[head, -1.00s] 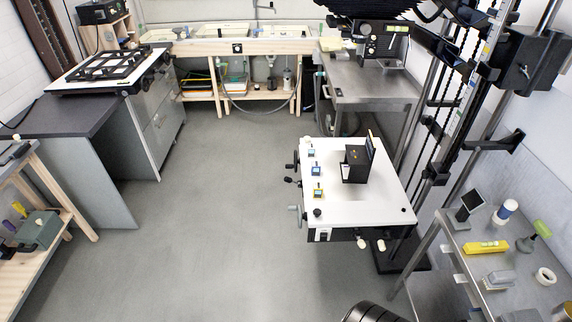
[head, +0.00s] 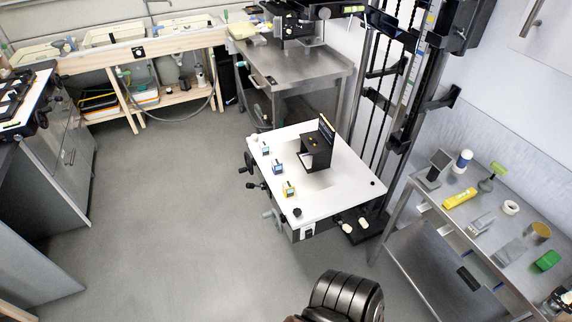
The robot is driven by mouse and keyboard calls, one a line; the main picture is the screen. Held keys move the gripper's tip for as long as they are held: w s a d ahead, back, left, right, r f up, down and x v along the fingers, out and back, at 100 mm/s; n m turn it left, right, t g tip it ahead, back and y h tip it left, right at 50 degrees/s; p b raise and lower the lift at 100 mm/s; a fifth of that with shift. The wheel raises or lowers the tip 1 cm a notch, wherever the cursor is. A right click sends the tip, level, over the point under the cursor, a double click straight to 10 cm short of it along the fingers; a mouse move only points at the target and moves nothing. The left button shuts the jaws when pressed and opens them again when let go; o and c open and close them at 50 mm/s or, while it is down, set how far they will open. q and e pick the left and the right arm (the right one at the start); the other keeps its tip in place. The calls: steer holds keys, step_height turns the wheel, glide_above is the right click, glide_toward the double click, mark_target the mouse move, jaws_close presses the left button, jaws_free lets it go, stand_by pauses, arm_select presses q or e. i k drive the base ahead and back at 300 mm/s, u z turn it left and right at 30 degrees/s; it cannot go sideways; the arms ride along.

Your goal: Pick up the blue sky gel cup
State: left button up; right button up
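Three small square holders stand along the left side of a white baseboard. The farthest has a light blue face (head: 265,148), the middle one a deeper blue face (head: 278,167) and the nearest a yellow one (head: 289,188). They are too small to tell which, if any, is the blue sky gel cup.
The white baseboard (head: 330,200) carries a black box (head: 316,152), with knobs and cranks at its edges. A steel table (head: 430,200) with several small items stands right. The floor left is clear.

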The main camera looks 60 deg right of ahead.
mark_target(276, 163)
steer(key=z, duration=0.75)
steer(key=i, duration=0.85)
steer(key=z, duration=0.75)
